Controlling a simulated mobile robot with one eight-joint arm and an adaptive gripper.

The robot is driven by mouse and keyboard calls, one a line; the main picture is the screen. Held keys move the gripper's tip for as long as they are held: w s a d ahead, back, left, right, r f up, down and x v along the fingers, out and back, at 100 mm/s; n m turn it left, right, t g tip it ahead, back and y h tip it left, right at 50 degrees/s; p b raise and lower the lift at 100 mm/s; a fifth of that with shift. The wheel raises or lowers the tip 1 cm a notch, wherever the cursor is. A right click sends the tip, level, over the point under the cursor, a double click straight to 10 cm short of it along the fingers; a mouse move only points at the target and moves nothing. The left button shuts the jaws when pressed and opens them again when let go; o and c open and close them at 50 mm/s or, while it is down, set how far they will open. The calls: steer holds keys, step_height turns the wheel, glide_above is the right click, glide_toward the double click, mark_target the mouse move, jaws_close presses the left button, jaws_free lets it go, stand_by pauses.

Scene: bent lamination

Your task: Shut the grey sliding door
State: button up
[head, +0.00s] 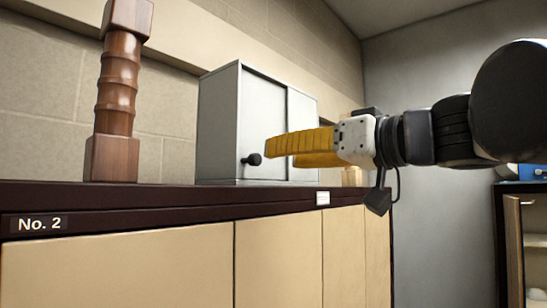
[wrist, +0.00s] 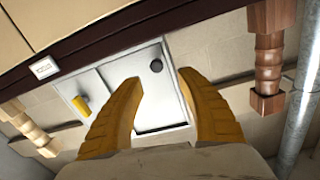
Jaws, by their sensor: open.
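A grey cabinet (head: 219,125) stands on the dark counter top. Its grey sliding door (head: 265,112) carries a round black knob (head: 252,160). My gripper (head: 272,156) is open, its yellow fingers apart and pointing left in front of the cabinet, near the knob. They cover part of the front. In the wrist view the picture is turned over: the door (wrist: 128,72) and knob (wrist: 156,66) show beyond and between the open fingertips (wrist: 158,78). Contact is not visible. A yellow object (wrist: 80,105) shows at the cabinet's other section; whether it is inside is unclear.
A tall turned wooden post (head: 117,95) stands left of the cabinet, also in the wrist view (wrist: 268,55). A small pale wooden piece (head: 351,176) is right of it. The counter (head: 150,198) has a front edge below. A shelf unit (head: 515,240) stands far right.

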steer(key=shift+v, duration=1.55)
